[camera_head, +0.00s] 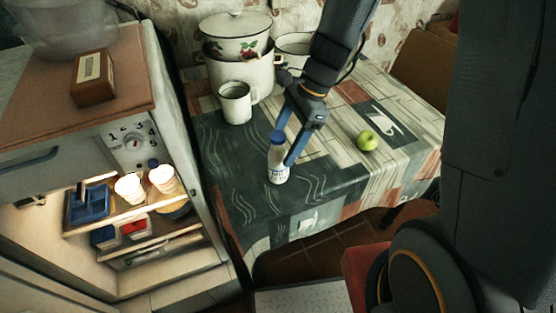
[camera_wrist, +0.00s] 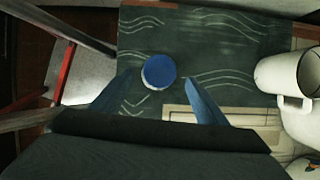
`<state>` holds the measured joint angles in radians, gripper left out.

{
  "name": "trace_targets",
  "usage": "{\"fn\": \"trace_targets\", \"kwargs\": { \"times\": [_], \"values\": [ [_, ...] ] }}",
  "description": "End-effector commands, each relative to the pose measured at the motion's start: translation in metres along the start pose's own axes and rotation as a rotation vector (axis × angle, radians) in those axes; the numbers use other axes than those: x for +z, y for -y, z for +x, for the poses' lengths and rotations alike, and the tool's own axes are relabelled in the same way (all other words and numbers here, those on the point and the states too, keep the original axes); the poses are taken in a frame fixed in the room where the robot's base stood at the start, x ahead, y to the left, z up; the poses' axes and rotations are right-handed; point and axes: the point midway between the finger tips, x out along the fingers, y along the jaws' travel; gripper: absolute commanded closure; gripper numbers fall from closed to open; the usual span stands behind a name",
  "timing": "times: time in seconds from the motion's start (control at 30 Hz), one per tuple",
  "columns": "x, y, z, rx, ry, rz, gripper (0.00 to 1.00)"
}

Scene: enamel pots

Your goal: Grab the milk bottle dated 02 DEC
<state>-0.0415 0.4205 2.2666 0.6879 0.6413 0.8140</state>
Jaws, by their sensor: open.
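A white milk bottle with a blue cap (camera_head: 278,165) stands upright on the dark part of the table, near its front edge. Its date cannot be read. My gripper (camera_head: 283,148) is open, reaching down over the bottle with its fingers around the upper part. In the wrist view the round blue cap (camera_wrist: 158,72) shows just beyond and between the two blue fingertips of my gripper (camera_wrist: 160,84), with a gap on each side. Another blue-capped bottle (camera_head: 153,164) is partly hidden inside the open fridge at left.
A white mug (camera_head: 235,103) stands behind the bottle, and it also shows at right in the wrist view (camera_wrist: 285,72). Enamel pots (camera_head: 240,75) stand at the back. A green apple (camera_head: 368,140) lies to the right. The fridge shelf holds white-lidded tubs (camera_head: 130,188).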

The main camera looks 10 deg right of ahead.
Motion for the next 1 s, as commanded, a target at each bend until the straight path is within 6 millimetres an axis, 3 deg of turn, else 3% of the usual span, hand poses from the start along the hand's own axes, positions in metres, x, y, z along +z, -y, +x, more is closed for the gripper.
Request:
{"fn": "trace_targets", "kwargs": {
  "times": [0.43,0.77,0.87,1.0],
  "values": [
    [-0.004,-0.005,0.053,0.004,-0.001,-0.003,0.32],
    [-0.004,-0.004,0.061,0.000,-0.003,-0.005,0.32],
    [-0.004,-0.004,0.061,0.000,-0.003,-0.005,0.44],
    [-0.004,-0.004,0.061,0.000,-0.003,-0.005,0.68]
  ]
}}
